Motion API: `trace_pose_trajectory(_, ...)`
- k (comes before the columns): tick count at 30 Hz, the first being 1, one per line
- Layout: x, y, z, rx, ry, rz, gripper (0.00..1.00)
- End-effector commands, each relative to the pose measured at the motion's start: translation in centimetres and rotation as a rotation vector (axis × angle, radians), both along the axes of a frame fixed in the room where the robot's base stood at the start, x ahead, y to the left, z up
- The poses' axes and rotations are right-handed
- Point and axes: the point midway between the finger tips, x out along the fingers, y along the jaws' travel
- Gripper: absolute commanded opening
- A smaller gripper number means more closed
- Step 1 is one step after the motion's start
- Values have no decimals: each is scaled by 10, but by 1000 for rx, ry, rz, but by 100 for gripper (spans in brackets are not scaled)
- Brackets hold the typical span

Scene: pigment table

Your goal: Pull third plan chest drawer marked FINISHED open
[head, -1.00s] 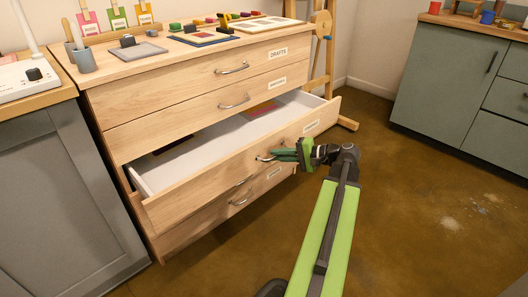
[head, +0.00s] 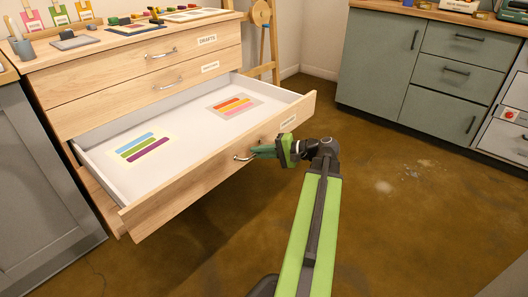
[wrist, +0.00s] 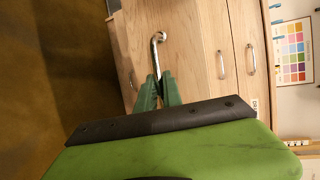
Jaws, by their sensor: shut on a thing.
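The third plan chest drawer (head: 190,188) stands well out from the wooden plan chest (head: 95,92) in the head view. Its label (head: 288,121) is too small to read. Inside lie a sheet with blue, green and purple stripes (head: 141,147) and a sheet with red, orange and pink stripes (head: 234,106). My gripper (head: 254,153) is shut on the drawer's metal handle (head: 243,158). In the wrist view the green fingers (wrist: 158,90) close around one end of the handle (wrist: 154,53).
The DRAFTS drawer (head: 120,64) and the drawer under it (head: 130,92) are shut. Pigment things stand on the chest top. Grey-green cabinets (head: 378,62) stand at the back right. The brown floor (head: 400,210) is clear around my arm.

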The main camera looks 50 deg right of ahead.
Motion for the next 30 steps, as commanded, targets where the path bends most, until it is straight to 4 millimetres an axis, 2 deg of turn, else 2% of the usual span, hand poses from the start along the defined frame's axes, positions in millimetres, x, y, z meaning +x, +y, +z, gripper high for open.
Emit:
trace_pose_trajectory(6,2,7,0,2,0,16,0)
trace_pose_trajectory(14,0,6,0,3,1,18,0)
trace_pose_trajectory(15,0,6,0,3,1,16,16)
trace_pose_trajectory(16,0,5,0,2,1,15,19)
trace_pose_trajectory(23,-3,1,0,2,0,7,19)
trace_pose_trajectory(26,-9,-4,4,2,0,3,19)
trace_pose_trajectory(30,-34,-15,14,2,1,0,19)
